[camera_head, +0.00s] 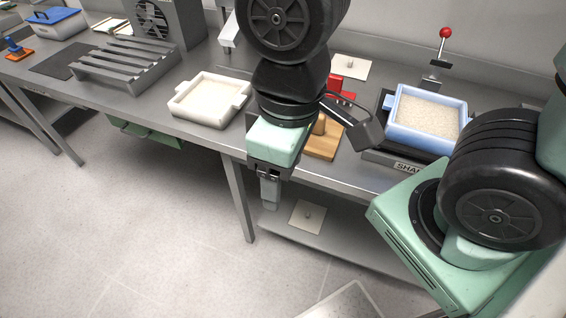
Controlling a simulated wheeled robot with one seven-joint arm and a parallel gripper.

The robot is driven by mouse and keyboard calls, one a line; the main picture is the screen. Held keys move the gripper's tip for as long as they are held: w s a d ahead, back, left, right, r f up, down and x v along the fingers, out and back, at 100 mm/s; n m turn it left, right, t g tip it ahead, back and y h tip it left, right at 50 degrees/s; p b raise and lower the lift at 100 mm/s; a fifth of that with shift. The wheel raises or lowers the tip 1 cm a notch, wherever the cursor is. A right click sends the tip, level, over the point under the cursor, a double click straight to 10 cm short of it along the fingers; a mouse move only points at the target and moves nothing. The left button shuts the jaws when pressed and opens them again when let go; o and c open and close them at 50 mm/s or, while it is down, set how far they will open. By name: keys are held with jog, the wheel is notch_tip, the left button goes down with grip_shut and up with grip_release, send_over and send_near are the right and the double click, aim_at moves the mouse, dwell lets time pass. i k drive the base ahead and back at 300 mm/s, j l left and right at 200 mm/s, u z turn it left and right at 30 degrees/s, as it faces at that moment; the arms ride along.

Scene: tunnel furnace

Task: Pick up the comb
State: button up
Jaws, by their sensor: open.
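My gripper (269,195) hangs pointing down at the front edge of the workbench, left of the picture's middle right. It is open, and no object shows between its fingers. I cannot make out a comb for certain. A small orange piece with a blue handle (15,48) lies at the far left of the bench, well away from my gripper. A wooden block with a peg (323,143) sits just right of my gripper, partly hidden by my arm. A red item (340,86) lies behind my arm, partly hidden.
A blue tray of powder (425,118) sits on a shaker at right, near a red-knobbed lever (444,38). A grey slatted rack (125,62) and a blue-lidded box (54,22) stand left. Open floor lies in front.

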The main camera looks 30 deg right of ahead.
aim_at(335, 83)
jog(key=z, duration=1.4)
jog(key=i+j, duration=0.1)
jog(key=j, duration=0.25)
jog(key=i+j, duration=0.1)
jog(key=j, duration=0.3)
jog(key=i+j, duration=0.1)
jog(key=j, duration=0.25)
jog(key=i+j, duration=0.15)
jog(key=j, duration=0.2)
jog(key=i+j, duration=0.1)
jog(key=j, duration=0.25)
